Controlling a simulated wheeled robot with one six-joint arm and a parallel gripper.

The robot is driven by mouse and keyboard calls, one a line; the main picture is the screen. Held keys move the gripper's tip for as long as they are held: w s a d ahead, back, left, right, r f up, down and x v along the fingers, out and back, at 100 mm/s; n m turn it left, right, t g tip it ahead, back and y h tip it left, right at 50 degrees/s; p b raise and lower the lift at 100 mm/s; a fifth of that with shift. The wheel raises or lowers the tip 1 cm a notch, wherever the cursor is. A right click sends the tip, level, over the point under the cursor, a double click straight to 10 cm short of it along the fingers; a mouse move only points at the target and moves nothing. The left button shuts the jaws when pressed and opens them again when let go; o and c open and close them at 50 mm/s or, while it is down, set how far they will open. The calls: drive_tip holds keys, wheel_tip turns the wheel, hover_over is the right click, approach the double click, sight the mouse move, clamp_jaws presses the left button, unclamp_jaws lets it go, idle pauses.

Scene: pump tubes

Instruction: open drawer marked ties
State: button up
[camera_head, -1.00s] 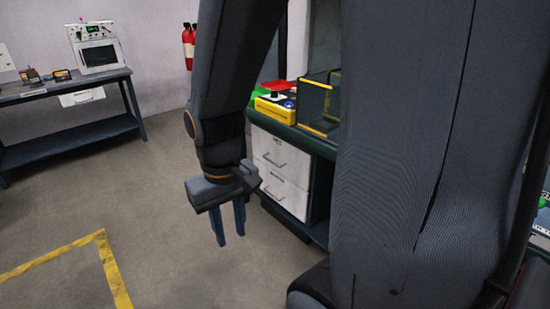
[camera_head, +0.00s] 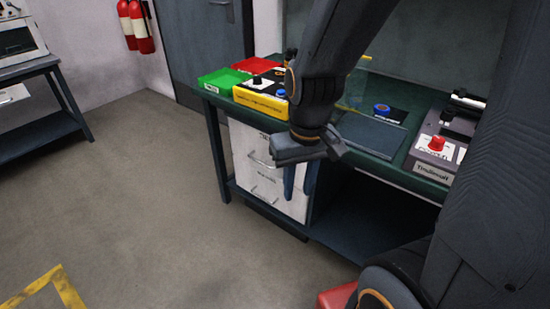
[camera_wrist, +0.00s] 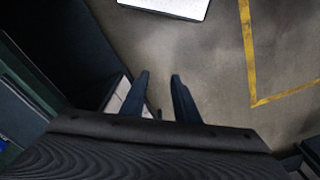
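A white drawer unit (camera_head: 246,149) with silver bar handles is under the left end of a green-topped workbench. Its upper drawer handle (camera_head: 262,160) and lower drawer handle (camera_head: 264,196) show at its front. Small labels are on the drawer fronts, too small to read, so I cannot tell which says ties. The drawers look shut. My gripper (camera_head: 299,194) points down in front of the unit's right side and hides part of it. In the wrist view, my gripper (camera_wrist: 160,80) has its two fingers apart with nothing between them. A slice of the drawer unit (camera_wrist: 117,98) shows left of the fingers.
The workbench (camera_head: 215,98) carries a green tray (camera_head: 222,80), a yellow button box (camera_head: 260,101) and a grey box with a red button (camera_head: 436,150). A dark lower shelf (camera_head: 375,215) is right of the drawers.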

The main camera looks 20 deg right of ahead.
drive_tip(key=w+a+f+n+t+b, duration=0.35)
drive_tip(key=w+f+b, duration=0.65)
drive_tip(key=w, duration=0.6)
drive_tip(key=n+t+h+b, duration=0.45)
drive_tip(key=t+b, duration=0.45)
drive_tip(key=b, duration=0.7)
approach(260, 162)
drive_tip(key=a+r, duration=0.1)
drive_tip(key=a, duration=0.1)
wheel_tip(260, 162, down, 7)
drive_tip(key=w+n+t+h+b, duration=0.35)
drive_tip(key=h+b, duration=0.25)
drive_tip(key=b, duration=0.6)
drive_tip(key=shift+n, duration=0.25)
drive_tip(key=shift+s+d+r+b+x, duration=0.15)
drive_tip(key=shift+b+x, duration=0.3)
drive_tip(key=shift+x, duration=0.85)
drive_tip(key=shift+s+d+r+b+x, duration=0.15)
drive_tip(key=shift+b+x, duration=0.3)
drive_tip(key=shift+x, duration=0.8)
drive_tip(key=shift+s+d+r+b+x, duration=0.15)
drive_tip(key=shift+b+x, duration=0.3)
drive_tip(key=shift+x, duration=0.85)
drive_tip(key=shift+w, duration=0.1)
drive_tip(key=shift+c, duration=0.4)
clamp_jaws()
